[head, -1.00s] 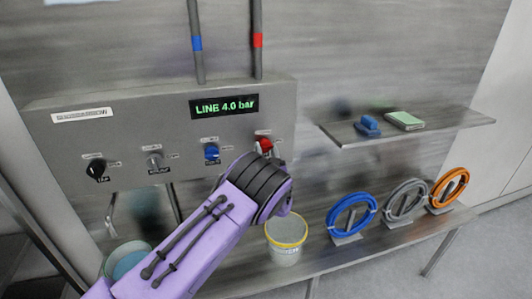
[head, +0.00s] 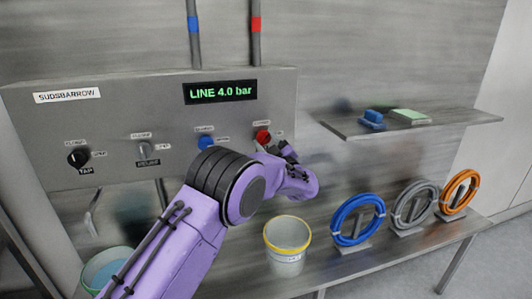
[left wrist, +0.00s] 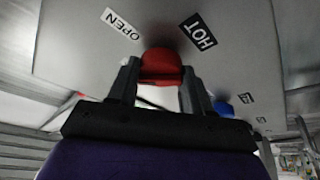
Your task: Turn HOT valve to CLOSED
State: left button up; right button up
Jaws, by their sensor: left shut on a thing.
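The HOT valve is a red knob (head: 262,136) at the right end of the grey panel. My left gripper (head: 284,152) is at the knob, its arm coming in from the lower left. In the left wrist view the red knob (left wrist: 162,66) sits between the two dark fingers of my left gripper (left wrist: 158,84), which is shut on it. An OPEN label (left wrist: 122,24) and a HOT label (left wrist: 198,32) show upside down or tilted beside the knob there. The knob's CLOSED label cannot be made out. My right gripper is not in view.
A blue knob (head: 206,142), a grey knob (head: 144,150) and a black knob (head: 78,157) sit left on the panel. The display (head: 220,92) reads LINE 4.0 bar. Below stand a yellow-rimmed bucket (head: 287,240) and coiled hoses (head: 357,219). A shelf (head: 440,124) is at right.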

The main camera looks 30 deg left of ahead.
pick_arm(q)
jog(key=n+g+b, duration=0.2)
jog(key=n, duration=0.2)
jog(key=shift+f+n+b, duration=0.15)
jog(key=shift+n+b, duration=0.15)
jog(key=shift+b, duration=0.05)
jog(key=shift+w+d+r+n+g+h+b, duration=0.2)
jog(key=shift+n+g+b, duration=0.25)
jog(key=shift+n, duration=0.6)
jog(key=shift+s+a+r+n+g+h+b, duration=0.1)
jog(key=shift+n+g+h+b, duration=0.35)
jog(key=shift+n, duration=0.6)
jog(key=o, duration=1)
jog(key=shift+w, duration=0.1)
jog(key=shift+o, duration=0.2)
jog(key=b+v, duration=0.3)
jog(key=v, duration=0.7)
jog(key=shift+d, duration=0.25)
jog(key=shift+f, duration=0.1)
